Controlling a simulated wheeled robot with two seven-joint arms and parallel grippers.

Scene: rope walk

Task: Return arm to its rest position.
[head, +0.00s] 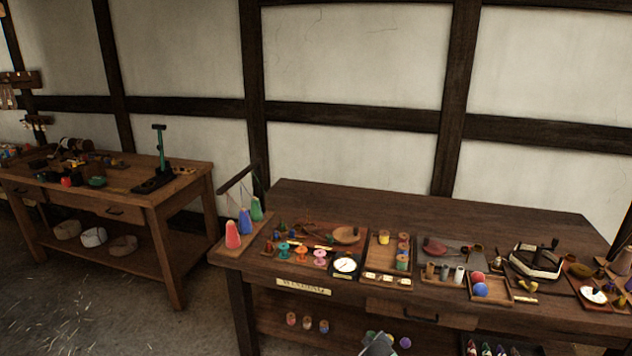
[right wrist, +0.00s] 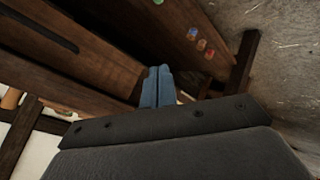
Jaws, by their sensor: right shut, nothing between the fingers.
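My right gripper (head: 378,346) shows at the bottom edge of the head view, low in front of the winding bench (head: 400,205). In the right wrist view its two blue-grey fingers (right wrist: 158,86) lie together with nothing between them. The fingers are apart from the bench front and its lower shelf. Most of the right arm is hidden below the head view's frame. My left gripper is not in view.
The bench top holds thread cones (head: 232,235), a dial (head: 345,265), spool trays (head: 388,278) and red and blue balls (head: 480,290). Small spools (head: 307,323) stand on its lower shelf. A second bench (head: 150,195) stands left; floor between is open.

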